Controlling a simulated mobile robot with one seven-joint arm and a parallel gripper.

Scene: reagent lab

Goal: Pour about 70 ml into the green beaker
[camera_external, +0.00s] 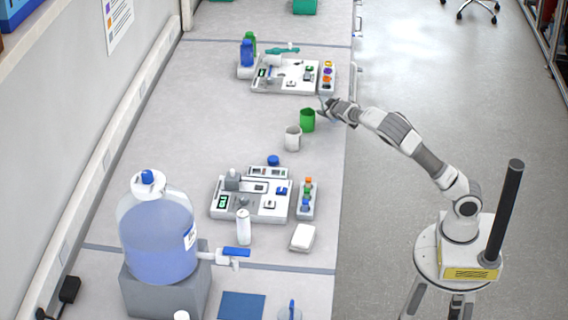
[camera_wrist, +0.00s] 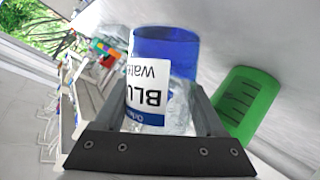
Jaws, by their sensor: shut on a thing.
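My gripper (camera_external: 326,104) is shut on a labelled container (camera_wrist: 165,52), which lies between the fingers in the wrist view (camera_wrist: 145,100). The container is blue at its far part and clear nearer the gripper, with a white label that reads "BLU" and "Water" upside down. I cannot tell its fill level or whether liquid is flowing. In the external view the container is hardly visible. The green beaker (camera_external: 307,121) stands on the bench, just left of and below my gripper. In the wrist view the green beaker (camera_wrist: 246,100) is at the right, with dark graduation marks.
A white beaker (camera_external: 292,139) stands close to the green one. An instrument tray (camera_external: 285,88) with blue and green bottles (camera_external: 247,52) beside it is behind. Another instrument tray (camera_external: 250,215) and a large water jug (camera_external: 158,235) are in front. The bench left of the beakers is clear.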

